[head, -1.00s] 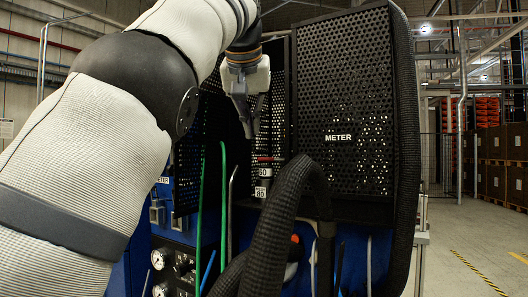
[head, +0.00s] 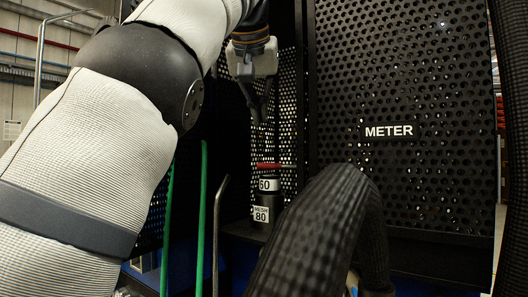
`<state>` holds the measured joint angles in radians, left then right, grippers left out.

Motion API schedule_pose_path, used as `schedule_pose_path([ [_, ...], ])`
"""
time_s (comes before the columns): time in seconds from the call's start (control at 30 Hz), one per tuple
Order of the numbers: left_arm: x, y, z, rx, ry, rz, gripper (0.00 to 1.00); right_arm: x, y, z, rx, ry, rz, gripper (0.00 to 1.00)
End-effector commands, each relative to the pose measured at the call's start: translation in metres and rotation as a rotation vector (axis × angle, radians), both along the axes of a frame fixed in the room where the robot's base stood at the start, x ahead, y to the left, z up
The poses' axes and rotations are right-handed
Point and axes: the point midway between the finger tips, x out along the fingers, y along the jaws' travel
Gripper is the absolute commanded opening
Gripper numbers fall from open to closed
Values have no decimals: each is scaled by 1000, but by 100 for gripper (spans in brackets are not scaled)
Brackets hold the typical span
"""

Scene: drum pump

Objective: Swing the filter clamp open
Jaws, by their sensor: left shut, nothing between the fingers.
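My left arm comes in from the left, and its left gripper (head: 259,112) points downward, shut and empty. A dark filter cylinder (head: 266,218) with the labels "60" and "MESH 80" stands below it. A thin red bar (head: 275,165), which may be part of the filter clamp, lies across the top of the cylinder. The fingertips are above the red bar with a visible gap. The clamp's shape and whether it is open or closed cannot be made out. The black hose hides the lower right of the cylinder. My right gripper is not in view.
A perforated black panel labelled "METER" (head: 405,90) stands at the right. A thick black corrugated hose (head: 320,235) arches in front. Green tubes (head: 202,215) and a grey bent tube (head: 217,235) rise left of the filter.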

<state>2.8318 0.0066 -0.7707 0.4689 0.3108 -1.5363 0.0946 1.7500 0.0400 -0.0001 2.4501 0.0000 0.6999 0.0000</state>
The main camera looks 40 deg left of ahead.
Motion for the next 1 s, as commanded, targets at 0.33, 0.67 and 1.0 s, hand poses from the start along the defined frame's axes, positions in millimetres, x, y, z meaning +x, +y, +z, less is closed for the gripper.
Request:
schedule_pose_path([
  [0.33, 15, 9, -20, -2, 5, 1, 0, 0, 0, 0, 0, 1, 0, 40],
  [0.67, 61, 38, -77, -1, 11, 1, 0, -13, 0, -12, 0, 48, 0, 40],
  [1.0, 28, 19, -77, 0, -6, 1, 0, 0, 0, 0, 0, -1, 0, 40],
])
